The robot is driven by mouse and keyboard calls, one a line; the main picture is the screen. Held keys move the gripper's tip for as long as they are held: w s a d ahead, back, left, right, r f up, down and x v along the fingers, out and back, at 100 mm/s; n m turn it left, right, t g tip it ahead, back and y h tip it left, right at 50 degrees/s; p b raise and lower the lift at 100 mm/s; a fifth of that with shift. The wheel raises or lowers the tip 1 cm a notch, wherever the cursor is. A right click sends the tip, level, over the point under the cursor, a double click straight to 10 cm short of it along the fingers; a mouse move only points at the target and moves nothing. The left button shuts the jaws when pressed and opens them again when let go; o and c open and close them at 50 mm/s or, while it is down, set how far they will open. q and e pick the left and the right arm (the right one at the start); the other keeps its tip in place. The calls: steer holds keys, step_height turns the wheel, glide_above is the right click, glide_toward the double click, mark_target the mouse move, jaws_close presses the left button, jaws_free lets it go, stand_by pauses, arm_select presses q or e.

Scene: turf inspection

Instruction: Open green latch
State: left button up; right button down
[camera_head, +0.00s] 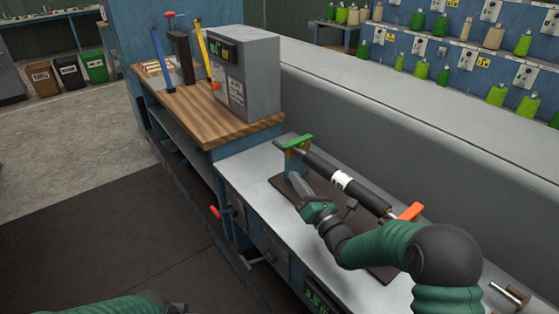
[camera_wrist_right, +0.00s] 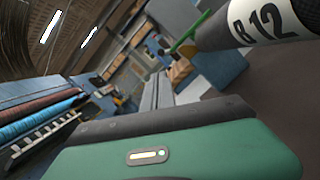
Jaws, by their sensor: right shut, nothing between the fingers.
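The green latch (camera_head: 298,142) sits at the far end of a black roller (camera_head: 322,168) with a white label, on the metal bench. An orange latch (camera_head: 408,212) is at the roller's near end. My right gripper (camera_head: 293,180) is shut and empty, beside the roller on its left and nearer than the green latch, apart from it. In the right wrist view, the green latch (camera_wrist_right: 186,34) shows at the top, beyond the roller's labelled end (camera_wrist_right: 262,20). My left gripper is out of view; only a green part of my left arm shows at the bottom left.
A grey machine (camera_head: 245,75) stands on a wooden-topped bench (camera_head: 200,122) behind. A dark mat (camera_head: 290,182) lies under the roller. A red-knobbed handle (camera_head: 216,212) sticks out from the bench front. A long grey wall (camera_head: 400,130) runs behind the bench.

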mark_target(295, 143)
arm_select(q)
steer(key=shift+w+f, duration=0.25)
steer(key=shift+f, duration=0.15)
arm_select(e)
steer(key=f+x, duration=0.1)
steer(key=x, duration=0.9)
steer(key=shift+w, duration=0.35)
steer(key=shift+r, duration=0.2)
